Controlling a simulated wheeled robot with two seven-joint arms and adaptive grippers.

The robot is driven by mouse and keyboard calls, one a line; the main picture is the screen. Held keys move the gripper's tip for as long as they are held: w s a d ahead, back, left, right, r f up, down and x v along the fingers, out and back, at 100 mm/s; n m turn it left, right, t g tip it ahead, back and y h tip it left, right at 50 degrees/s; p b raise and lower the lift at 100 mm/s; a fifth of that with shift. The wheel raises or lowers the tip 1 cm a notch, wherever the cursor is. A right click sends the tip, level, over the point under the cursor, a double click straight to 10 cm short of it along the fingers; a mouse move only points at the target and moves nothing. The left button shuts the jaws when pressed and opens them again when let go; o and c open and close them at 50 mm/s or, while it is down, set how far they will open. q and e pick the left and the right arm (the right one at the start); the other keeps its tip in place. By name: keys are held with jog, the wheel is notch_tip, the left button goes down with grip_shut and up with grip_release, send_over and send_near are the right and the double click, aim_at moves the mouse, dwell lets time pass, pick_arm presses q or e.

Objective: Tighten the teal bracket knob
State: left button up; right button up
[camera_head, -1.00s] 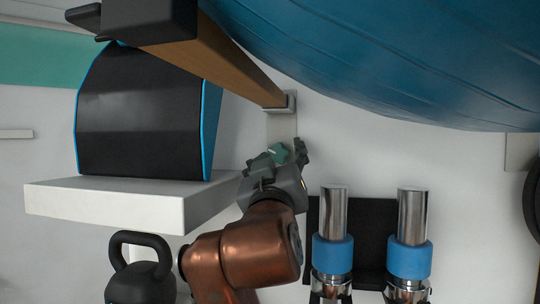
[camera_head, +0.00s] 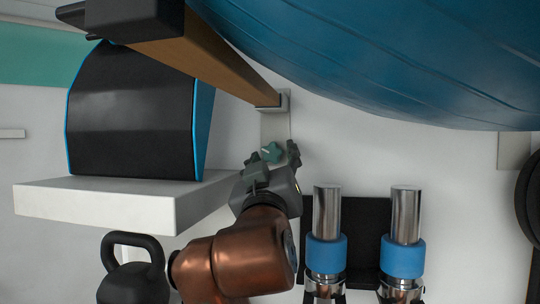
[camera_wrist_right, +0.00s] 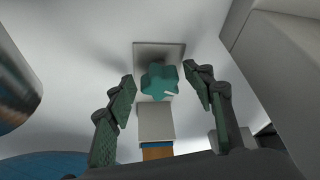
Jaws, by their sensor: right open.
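The teal bracket knob (camera_head: 272,152) is star-shaped, with a pale mark on one lobe. It sits on the pale wall plate below the brown beam. In the right wrist view the knob (camera_wrist_right: 159,83) shows whole, between the two spread fingers in the picture, with a gap on each side. My right gripper (camera_head: 272,160) comes up from below, open and empty, with its fingertips close to the knob. Its fingers (camera_wrist_right: 158,73) do not appear to touch the knob; how far they stand from it in depth is hard to tell. My left gripper is not in view.
The brown beam (camera_head: 235,65) and large blue ball (camera_head: 400,60) hang above. A white shelf (camera_head: 95,207) with a black, blue-edged box (camera_head: 130,120) is at left. A kettlebell (camera_head: 133,270) is below it. Chrome bars with blue collars (camera_head: 326,252) stand right of my arm.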

jog(key=v, duration=1.1)
jog(key=shift+w+f, duration=0.1)
